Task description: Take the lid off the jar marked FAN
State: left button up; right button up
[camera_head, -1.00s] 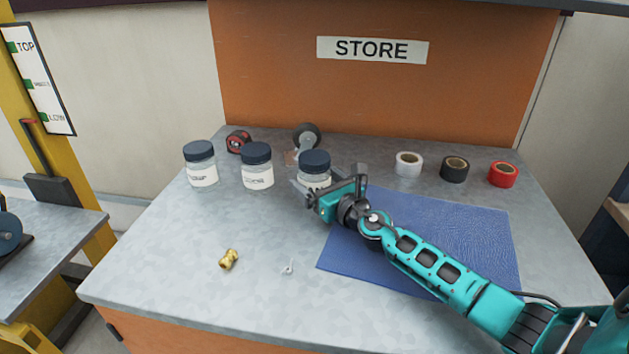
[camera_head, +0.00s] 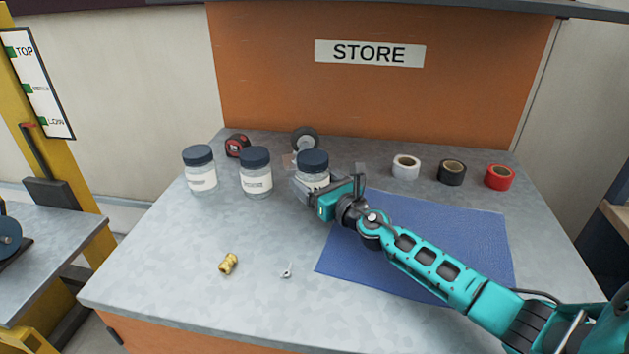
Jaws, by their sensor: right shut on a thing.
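Three clear jars with dark blue lids stand in a row at the back left of the grey counter: a left jar (camera_head: 201,180), a middle jar (camera_head: 256,183) and a right jar (camera_head: 313,180). Each has a white label, too small to read here, so I cannot tell which is marked FAN. All three lids are on. My right gripper (camera_head: 328,184) is shut on the right jar, with its fingers around the body below the lid (camera_head: 313,160). The gripper hides the lower part of this jar. My left gripper is not in view.
A blue mat (camera_head: 440,235) lies under my right arm. White (camera_head: 406,167), black (camera_head: 451,172) and red (camera_head: 499,177) tape rolls stand behind it. A tape measure (camera_head: 237,145) and a caster wheel (camera_head: 305,138) are behind the jars. A brass fitting (camera_head: 228,263) and a small metal piece (camera_head: 287,271) lie in front.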

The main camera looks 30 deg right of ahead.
aim_at(314, 157)
notch_tip(314, 157, up, 5)
jog(key=p, duration=0.3)
jog(key=shift+p, duration=0.4)
jog(key=shift+w+r+b, duration=0.1)
jog(key=shift+r+b, duration=0.3)
jog(key=shift+r, duration=0.85)
pick_arm(q)
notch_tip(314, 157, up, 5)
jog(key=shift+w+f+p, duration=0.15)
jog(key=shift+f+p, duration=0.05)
jog(key=shift+p, duration=0.15)
pick_arm(e)
notch_tip(314, 157, up, 11)
jog(key=shift+r, duration=0.15)
jog(key=o, duration=0.6)
jog(key=c, duration=1)
